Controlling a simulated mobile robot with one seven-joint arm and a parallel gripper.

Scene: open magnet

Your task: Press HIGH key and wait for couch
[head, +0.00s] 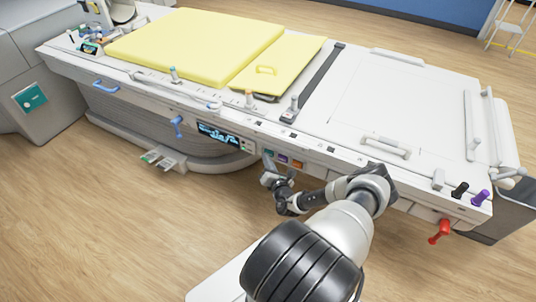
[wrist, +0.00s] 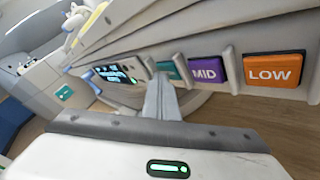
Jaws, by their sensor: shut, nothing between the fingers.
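The couch (head: 352,100) is a long white table with its top raised above the floor. On its side panel is a row of keys: a teal key (head: 269,153), a purple key and an orange key. In the wrist view the purple key (wrist: 207,70) reads MID and the orange key (wrist: 272,70) reads LOW. The teal key (wrist: 173,69) left of MID is partly hidden behind my fingers, and its label cannot be read. My gripper (head: 266,178) is shut and empty, just in front of the teal key. In the wrist view its fingertips (wrist: 160,78) overlap that key's left side; contact cannot be told.
A lit display (head: 220,135) sits left of the keys. Yellow pads (head: 200,45) lie on the couch's far part. Blue handles (head: 178,126) and a red lever (head: 439,231) stick out along its side. Wooden floor (head: 110,220) is clear at the front left.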

